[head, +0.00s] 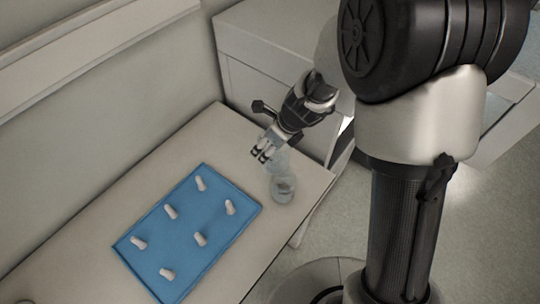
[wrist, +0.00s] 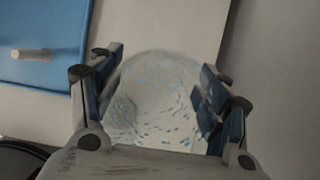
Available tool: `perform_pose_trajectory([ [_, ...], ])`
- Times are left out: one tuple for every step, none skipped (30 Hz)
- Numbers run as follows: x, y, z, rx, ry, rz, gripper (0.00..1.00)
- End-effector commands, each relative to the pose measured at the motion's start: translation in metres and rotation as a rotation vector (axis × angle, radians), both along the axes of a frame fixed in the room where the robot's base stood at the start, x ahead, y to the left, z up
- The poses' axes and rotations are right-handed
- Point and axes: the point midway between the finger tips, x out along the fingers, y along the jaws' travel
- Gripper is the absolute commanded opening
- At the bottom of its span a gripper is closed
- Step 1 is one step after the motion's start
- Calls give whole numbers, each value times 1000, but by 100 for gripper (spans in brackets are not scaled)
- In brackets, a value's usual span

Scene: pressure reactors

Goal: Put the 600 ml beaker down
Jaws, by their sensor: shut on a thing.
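A clear glass beaker (head: 281,187) is at the table's right end in the head view. In the wrist view the beaker (wrist: 155,100) lies between the two fingers and shows as a pale round shape with blue flecks. My gripper (head: 266,148) reaches to its upper part from the back. The fingers also show in the wrist view (wrist: 160,95), shut on the beaker from both sides. The beaker looks about upright, at or just above the table top (head: 225,135); I cannot tell whether its base touches.
A blue tray (head: 185,228) with several upright white pegs lies left of the beaker. The table's right corner and front edge are close to the beaker. A white cabinet (head: 270,90) stands behind. Bare table lies between the tray and the back edge.

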Motion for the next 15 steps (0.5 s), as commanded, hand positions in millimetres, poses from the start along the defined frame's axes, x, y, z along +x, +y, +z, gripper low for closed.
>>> perform_pose_trajectory([
  [0, 0, -8, -1, 1, -1, 41],
  [0, 0, -12, -1, 1, -1, 41],
  [0, 0, -19, -1, 2, -1, 41],
  [0, 0, -24, -1, 2, -1, 41],
  [-1, 0, -30, 0, 3, -1, 41],
  [-1, 0, -36, 0, 3, 0, 41],
  [-1, 0, -39, 0, 3, 0, 41],
  [0, 0, -41, 0, 2, -1, 41],
  [0, 0, -42, 0, 2, -1, 41],
  [0, 0, -41, 0, 2, -1, 41],
  [0, 0, -40, 1, 1, -1, 41],
  [0, 0, -39, 0, 0, 0, 41],
  [0, 0, -39, 0, 0, 0, 41],
  [0, 0, -39, 0, 0, 0, 41],
  [0, 0, -39, 0, 0, 0, 41],
])
